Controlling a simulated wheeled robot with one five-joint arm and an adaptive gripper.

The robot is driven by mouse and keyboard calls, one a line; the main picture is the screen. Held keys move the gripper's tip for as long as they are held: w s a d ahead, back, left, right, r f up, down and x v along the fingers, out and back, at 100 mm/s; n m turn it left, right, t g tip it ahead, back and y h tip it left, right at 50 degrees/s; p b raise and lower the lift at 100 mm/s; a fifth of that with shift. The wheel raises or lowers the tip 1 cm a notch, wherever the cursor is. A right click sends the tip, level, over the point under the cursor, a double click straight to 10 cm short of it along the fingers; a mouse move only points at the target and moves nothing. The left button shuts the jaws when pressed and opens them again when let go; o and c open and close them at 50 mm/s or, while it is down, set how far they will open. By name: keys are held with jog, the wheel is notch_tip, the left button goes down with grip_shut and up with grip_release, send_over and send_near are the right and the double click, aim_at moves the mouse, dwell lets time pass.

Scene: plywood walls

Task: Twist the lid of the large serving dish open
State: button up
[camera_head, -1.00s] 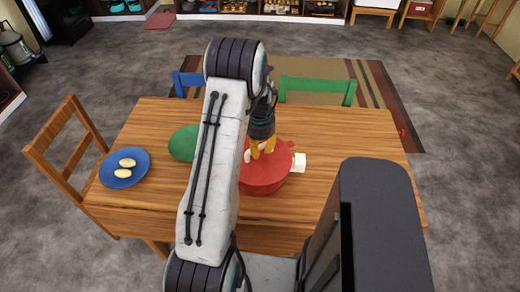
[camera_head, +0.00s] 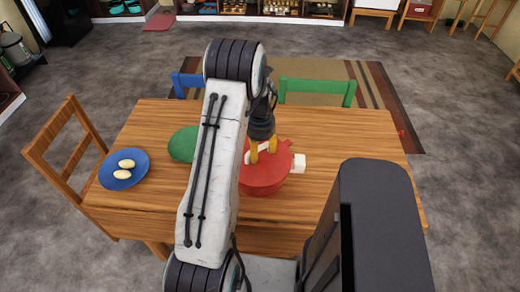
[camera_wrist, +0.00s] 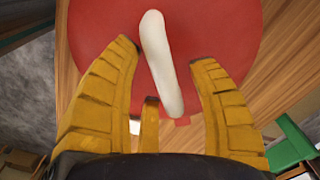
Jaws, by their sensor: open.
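The large serving dish (camera_head: 265,183) is red and round with a red lid and stands on the wooden table. A light block-like handle shows at its right side in the head view. In the wrist view the red lid (camera_wrist: 215,35) fills the upper middle, with a long cream handle (camera_wrist: 160,65) across it. My gripper (camera_head: 264,150) points down over the lid. Its yellow fingers (camera_wrist: 165,75) are open, one on each side of the cream handle, with visible gaps.
A blue plate (camera_head: 112,178) with two pale oval items sits at the table's left. A green round thing (camera_head: 183,144) is partly behind my arm. Wooden, blue and green chairs (camera_head: 318,86) stand around the table (camera_head: 350,130). The table's right side is clear.

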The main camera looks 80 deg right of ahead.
aim_at(260, 148)
jog(key=shift+r, duration=0.15)
notch_tip(260, 148, up, 12)
dwell(0.6)
dwell(0.3)
jog(key=a+f+n+y, duration=0.2)
jog(key=a+f+n, duration=0.2)
jog(key=a+n, duration=0.35)
jog(key=w+a+r+n+t, duration=0.1)
jog(key=w+a+r+n, duration=0.4)
jog(key=a, duration=0.7)
jog(key=w+a+r+n+t+h, duration=0.1)
jog(key=w+a+r+n, duration=0.4)
jog(key=a, duration=0.8)
jog(key=w+a+r+n+t+h, duration=0.1)
jog(key=w+a+r+n+t, duration=0.1)
jog(key=w+a+r+n, duration=0.3)
jog(key=shift+w+a+n, duration=2.25)
jog(key=shift+w+a, duration=0.45)
jog(key=shift+a, duration=0.95)
